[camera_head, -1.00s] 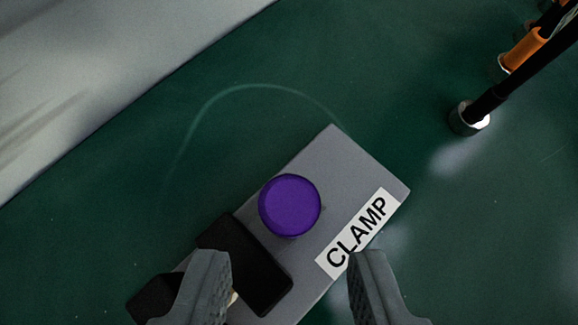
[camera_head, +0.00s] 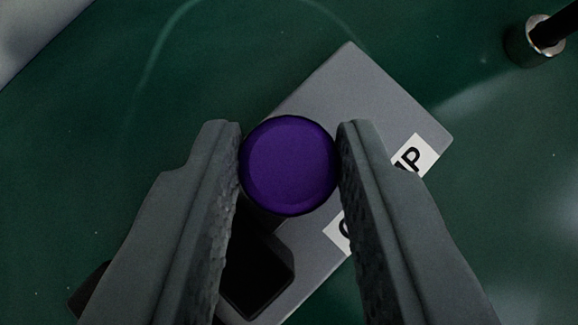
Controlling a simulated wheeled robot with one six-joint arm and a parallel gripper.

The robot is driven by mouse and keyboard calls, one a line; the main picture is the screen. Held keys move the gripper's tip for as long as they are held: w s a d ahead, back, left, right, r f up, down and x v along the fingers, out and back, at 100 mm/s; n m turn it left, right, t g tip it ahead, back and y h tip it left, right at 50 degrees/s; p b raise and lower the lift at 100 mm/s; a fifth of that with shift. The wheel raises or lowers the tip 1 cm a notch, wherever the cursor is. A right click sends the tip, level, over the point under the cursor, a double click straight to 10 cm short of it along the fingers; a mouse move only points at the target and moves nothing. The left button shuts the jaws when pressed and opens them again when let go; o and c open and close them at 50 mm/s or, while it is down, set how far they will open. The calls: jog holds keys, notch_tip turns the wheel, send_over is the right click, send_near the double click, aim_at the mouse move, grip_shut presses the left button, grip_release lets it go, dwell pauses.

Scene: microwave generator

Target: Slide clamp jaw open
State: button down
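The clamp is a grey plate (camera_head: 362,92) with a white label (camera_head: 416,160), partly hidden by my right finger. A round purple knob (camera_head: 289,166) stands up from it in the middle of the view. A black jaw block (camera_head: 262,272) lies just below the knob, and a second black part (camera_head: 90,290) shows at the lower left, mostly hidden by my left finger. My gripper (camera_head: 290,150) has one finger on each side of the knob, with both fingertips touching or very close to its sides. Whether it grips the knob firmly is hard to tell.
A black rod with a metal collar (camera_head: 530,45) stands at the upper right. A pale grey area (camera_head: 35,30) shows at the upper left corner.

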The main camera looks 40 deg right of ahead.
jog(key=shift+d, duration=2)
jog(key=c, duration=1.4)
grip_release()
jog(key=shift+d, duration=0.15)
jog(key=v, duration=1.7)
jog(key=shift+s+r, duration=0.1)
jog(key=shift+r, duration=0.05)
